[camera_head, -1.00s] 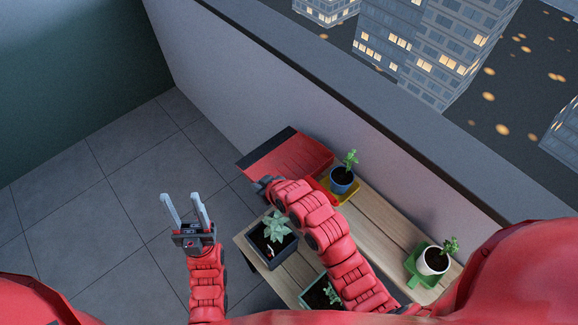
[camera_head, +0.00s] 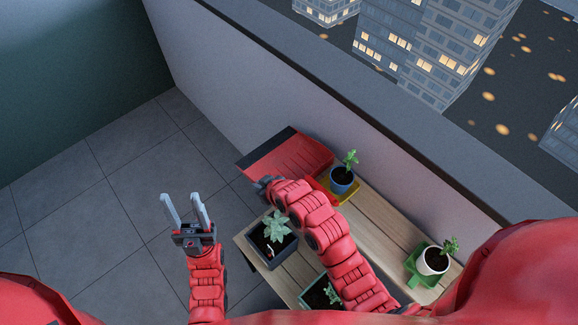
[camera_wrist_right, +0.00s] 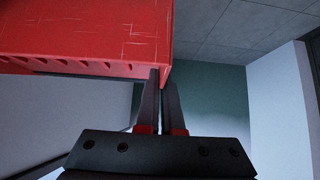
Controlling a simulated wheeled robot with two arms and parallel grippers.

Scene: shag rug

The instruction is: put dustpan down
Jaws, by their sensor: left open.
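The red dustpan (camera_head: 292,158) with a dark front edge is at the far end of the wooden bench, close to the wall, beside the blue pot. It fills the upper left of the right wrist view (camera_wrist_right: 85,30). My right gripper (camera_wrist_right: 167,80) has its fingers close together with the dustpan's side wall between them. In the head view, my right arm hides most of that grip. I cannot tell whether the dustpan rests on the bench or hangs above it. My left gripper (camera_head: 182,195) is open and empty over the floor, left of the bench.
The wooden bench (camera_head: 385,215) holds a blue pot (camera_head: 342,180) on a yellow tray, a white pot (camera_head: 432,262) on a green tray, and dark square planters (camera_head: 283,254) along its near side. A grey wall (camera_head: 230,85) runs behind. Floor at left is clear.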

